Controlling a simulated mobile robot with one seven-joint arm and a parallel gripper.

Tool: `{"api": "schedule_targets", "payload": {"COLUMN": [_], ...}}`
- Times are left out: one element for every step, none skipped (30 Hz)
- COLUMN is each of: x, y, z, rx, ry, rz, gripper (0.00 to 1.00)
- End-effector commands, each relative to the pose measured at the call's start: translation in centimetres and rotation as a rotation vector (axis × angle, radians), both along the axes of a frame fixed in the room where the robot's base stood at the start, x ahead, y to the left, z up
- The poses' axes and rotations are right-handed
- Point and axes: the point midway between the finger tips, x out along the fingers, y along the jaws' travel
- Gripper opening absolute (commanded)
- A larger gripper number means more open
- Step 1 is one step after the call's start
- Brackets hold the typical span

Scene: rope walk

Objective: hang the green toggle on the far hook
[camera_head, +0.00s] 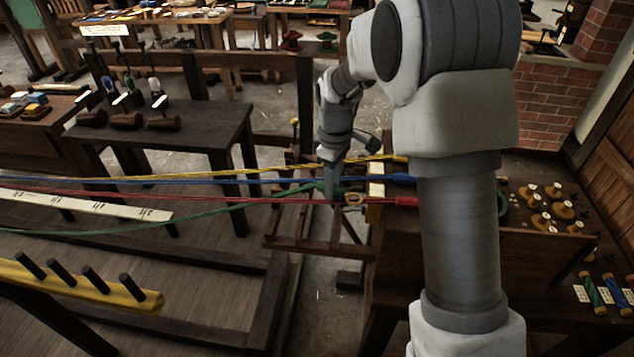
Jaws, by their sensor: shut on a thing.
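My gripper (333,192) points down in the middle of the view and is shut on the green toggle (321,186). Its fingers cover most of the toggle. A green rope (240,206) runs from it down to the left edge. The yellow rope (250,172), blue rope (240,181) and red rope (230,199) run to the right. A blue end piece (404,179) and a red end piece (406,201) show beside my arm. A pale upright board (376,189) stands right of the gripper. I cannot make out the far hook; my arm hides part of that area.
A dark bench (540,255) at right holds wooden spools (553,190) and coloured thread rolls (592,293). A dark wooden frame (300,241) stands below the gripper. A yellow pegged rail (90,284) is at lower left. The ropes cross the space left of the gripper.

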Motion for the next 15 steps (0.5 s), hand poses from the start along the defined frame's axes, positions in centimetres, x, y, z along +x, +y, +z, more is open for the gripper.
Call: {"api": "schedule_targets", "payload": {"x": [0.6,0.9,1.3,1.5,1.7,2.0,2.1,2.2,2.4,2.5,2.5,2.6,2.6,2.6,2.6], "y": [0.7,1.2,1.6,2.0,2.3,2.7,2.9,3.1,3.3,3.4,3.5,3.6,3.6,3.7,3.7], "z": [-0.4,-0.4,-0.5,-0.5,-0.6,-0.6,-0.6,-0.6,-0.6,-0.6,-0.6,-0.6,-0.6,-0.6,-0.7], "rx": [0.001,0.001,0.002,0.003,0.003,0.004,0.005,0.005,0.005,0.005,0.005,0.005,0.005,0.005,0.005], "ry": [0.000,-0.001,-0.001,-0.001,0.000,-0.002,-0.001,-0.001,-0.002,-0.002,-0.001,-0.001,-0.001,-0.001,-0.001], "rz": [0.082,0.131,0.191,0.233,0.271,0.316,0.345,0.369,0.397,0.414,0.428,0.440,0.447,0.452,0.454], "gripper": [0.00,0.00,0.00,0.00,0.00,0.00,0.00,0.00,0.00,0.00,0.00,0.00,0.00,0.00,0.00]}}
